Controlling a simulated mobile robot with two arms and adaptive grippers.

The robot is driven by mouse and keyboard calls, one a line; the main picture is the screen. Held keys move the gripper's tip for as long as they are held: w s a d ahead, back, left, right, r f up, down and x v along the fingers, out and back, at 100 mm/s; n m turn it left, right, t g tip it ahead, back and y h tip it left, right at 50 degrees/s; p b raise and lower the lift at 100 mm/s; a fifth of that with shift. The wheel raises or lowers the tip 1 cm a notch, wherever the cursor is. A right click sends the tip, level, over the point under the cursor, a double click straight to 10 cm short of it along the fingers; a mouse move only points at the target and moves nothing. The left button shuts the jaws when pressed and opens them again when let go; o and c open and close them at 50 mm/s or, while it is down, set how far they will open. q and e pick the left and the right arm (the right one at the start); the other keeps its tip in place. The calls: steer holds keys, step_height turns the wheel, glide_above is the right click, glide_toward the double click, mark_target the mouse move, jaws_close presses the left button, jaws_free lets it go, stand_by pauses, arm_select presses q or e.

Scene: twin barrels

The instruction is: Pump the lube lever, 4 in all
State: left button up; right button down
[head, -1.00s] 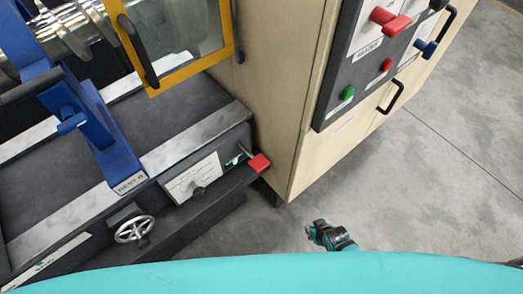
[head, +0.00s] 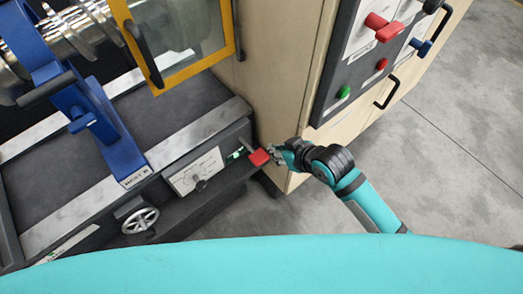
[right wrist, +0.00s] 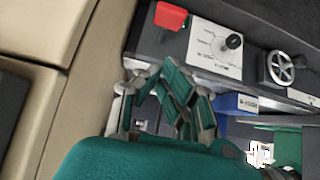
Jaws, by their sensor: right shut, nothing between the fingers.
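The lever with a red grip (head: 259,157) sticks out from the right end of the dark machine bed's front face, beside a small green-marked slot. It also shows near the top of the right wrist view (right wrist: 170,17). I take it for the lube lever; I cannot read a label by it. My right gripper (head: 275,153) is just right of the red grip, shut and empty. In the right wrist view the fingers (right wrist: 160,78) are below the grip with a visible gap. Whether any part touches the lever is hard to tell. My left gripper is not in view.
A white dial plate (head: 195,172) with a black knob and a handwheel (head: 140,220) sit left of the lever. A beige cabinet (head: 285,90) stands close behind my right gripper, with a control panel (head: 365,65) on it. Open grey floor lies to the right.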

steer(key=shift+w+f, duration=0.1)
steer(key=p, duration=0.1)
glide_above(262, 157)
steer(key=f, duration=0.6)
steer(key=shift+s+f, duration=0.15)
steer(key=shift+s, duration=0.1)
steer(key=f, duration=0.3)
steer(key=shift+w+a+f+p, duration=0.1)
steer(key=shift+w+f+p, duration=0.1)
steer(key=shift+f+p, duration=0.1)
steer(key=shift+f, duration=0.55)
